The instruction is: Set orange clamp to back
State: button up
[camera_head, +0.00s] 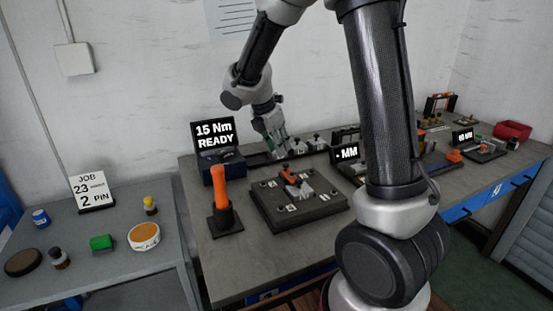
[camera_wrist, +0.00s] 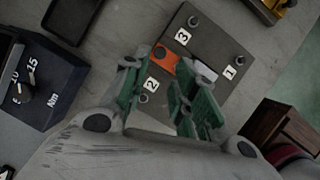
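The orange clamp (camera_head: 292,180) sits near the middle of a dark square fixture plate (camera_head: 310,211), beside a light grey block. In the wrist view the clamp (camera_wrist: 164,61) shows as an orange piece with a dark round spot, just beyond my fingertips and partly hidden by them. My gripper (camera_head: 278,152) hangs above the back left part of the plate. In the wrist view my gripper (camera_wrist: 158,75) has its green-padded fingers apart, with nothing held between them. I cannot tell how high the fingertips are above the clamp.
The plate has labels 1, 2, 3 and several corner knobs. An orange-handled tool (camera_head: 221,190) stands upright left of it. A "15 Nm READY" display (camera_head: 214,131) and dark box are behind left; a "- MM" display (camera_head: 346,152) stands right. A side table (camera_head: 110,260) holds small items.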

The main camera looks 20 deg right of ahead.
aim_at(285, 165)
jog(key=shift+n, duration=0.4)
jog(key=x, duration=0.8)
jog(key=shift+a, duration=0.1)
jog(key=shift+r, duration=0.1)
grip_shut()
